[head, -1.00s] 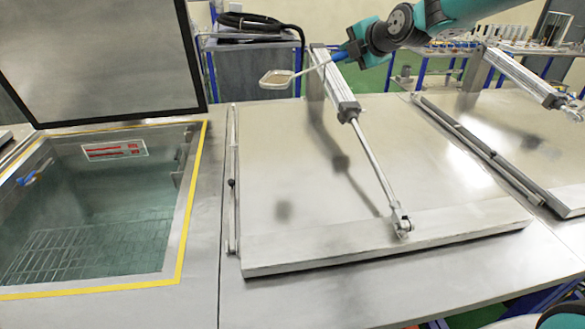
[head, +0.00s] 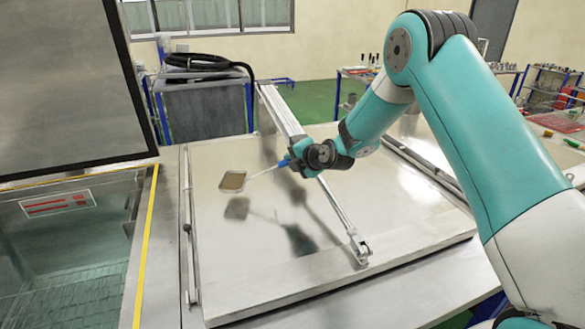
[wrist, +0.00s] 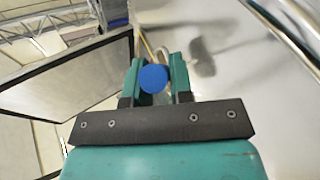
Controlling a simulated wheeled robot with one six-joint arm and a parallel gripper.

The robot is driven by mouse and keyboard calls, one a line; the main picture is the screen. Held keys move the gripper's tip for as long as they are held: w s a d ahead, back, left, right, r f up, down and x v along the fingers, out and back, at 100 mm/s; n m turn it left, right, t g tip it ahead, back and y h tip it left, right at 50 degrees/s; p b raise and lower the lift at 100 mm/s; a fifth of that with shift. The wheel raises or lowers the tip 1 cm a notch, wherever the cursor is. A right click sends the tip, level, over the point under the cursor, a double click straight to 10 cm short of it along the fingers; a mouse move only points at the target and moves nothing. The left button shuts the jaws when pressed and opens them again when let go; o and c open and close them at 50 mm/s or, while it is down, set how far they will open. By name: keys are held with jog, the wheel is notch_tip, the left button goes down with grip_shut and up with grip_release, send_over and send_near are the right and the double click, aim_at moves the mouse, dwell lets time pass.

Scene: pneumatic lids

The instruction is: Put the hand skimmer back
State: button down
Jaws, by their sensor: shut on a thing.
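The hand skimmer (head: 232,181) has a pale-rimmed, flat mesh head on a thin pale shaft with a blue handle. My gripper (head: 290,163) is shut on the blue handle, with the mesh head pointing left. The skimmer hangs above the left part of a closed metal lid, apart from it, with its shadow on the lid. In the wrist view, the round blue handle end (wrist: 153,78) sits between the two teal fingers (wrist: 154,92). Most of the shaft and mesh head is hidden there behind the handle and fingers.
A pneumatic cylinder (head: 283,117) with its rod slants across the closed lid (head: 330,245), close to my gripper. At left, an open tank (head: 62,240) lies under a raised lid (head: 75,85). A dark cart with black hose (head: 205,105) stands behind. Benches with small items (head: 550,90) stand at right.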

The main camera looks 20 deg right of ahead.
jog(key=shift+f+p, duration=0.65)
jog(key=shift+f, duration=1.7)
jog(key=c, duration=1)
grip_release()
